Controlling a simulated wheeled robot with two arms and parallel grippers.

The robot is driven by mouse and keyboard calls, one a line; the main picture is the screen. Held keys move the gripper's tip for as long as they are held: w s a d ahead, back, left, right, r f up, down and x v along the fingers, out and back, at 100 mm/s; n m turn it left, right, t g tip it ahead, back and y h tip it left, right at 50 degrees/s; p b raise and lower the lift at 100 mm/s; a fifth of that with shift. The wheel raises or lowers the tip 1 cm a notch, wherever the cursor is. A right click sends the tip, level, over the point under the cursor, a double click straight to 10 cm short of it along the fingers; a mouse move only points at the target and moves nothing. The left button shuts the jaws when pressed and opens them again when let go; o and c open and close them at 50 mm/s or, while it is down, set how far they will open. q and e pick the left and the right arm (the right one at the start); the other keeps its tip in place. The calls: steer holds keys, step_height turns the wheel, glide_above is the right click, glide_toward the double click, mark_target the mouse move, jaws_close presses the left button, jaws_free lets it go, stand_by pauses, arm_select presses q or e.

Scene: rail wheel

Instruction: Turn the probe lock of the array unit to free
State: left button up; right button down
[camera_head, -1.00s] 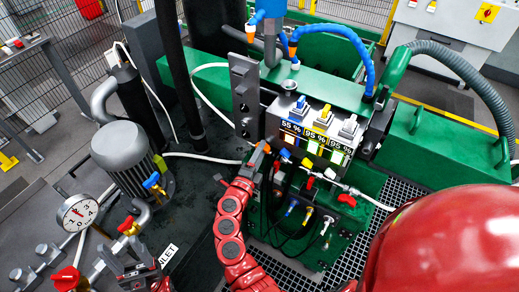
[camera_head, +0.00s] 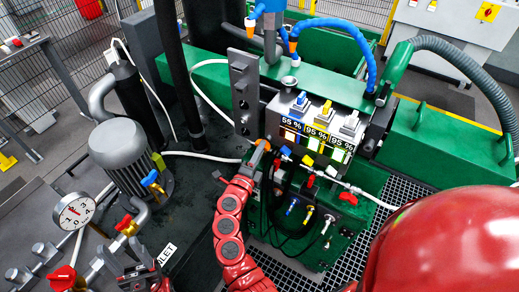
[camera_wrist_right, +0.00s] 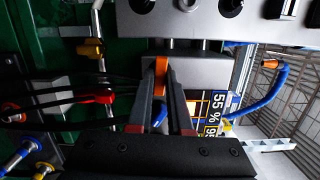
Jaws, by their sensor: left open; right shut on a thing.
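The array unit (camera_head: 292,107) is a grey box on the green machine, with switches on top and displays reading 55 %, 95 % and 95 %. An orange lever (camera_wrist_right: 161,72), which looks like the probe lock, sits at its left end beside the grey block. My right gripper (camera_wrist_right: 161,88) is shut on this lever, its dark fingers on either side. In the head view the orange tip (camera_head: 263,145) shows just above my right gripper (camera_head: 252,158). The fingers hide part of the lever. My left gripper (camera_head: 137,272) is open and empty at the bottom left, away from the unit.
A grey slotted plate (camera_head: 244,92) stands close left of the unit. Cables and coloured connectors (camera_head: 309,214) crowd the front below it. A blue hose (camera_head: 345,32) arches above. A motor (camera_head: 120,150), a gauge (camera_head: 74,211) and valves stand at the left.

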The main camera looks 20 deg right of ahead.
steer(key=m+b, duration=0.4)
steer(key=b, duration=0.3)
steer(key=shift+f+h+b, duration=0.1)
steer(key=shift+h+b, duration=0.2)
steer(key=shift+b, duration=0.1)
stand_by(0.4)
steer(key=m+b, duration=0.5)
steer(key=b, duration=0.5)
steer(key=shift+h, duration=0.4)
stand_by(0.8)
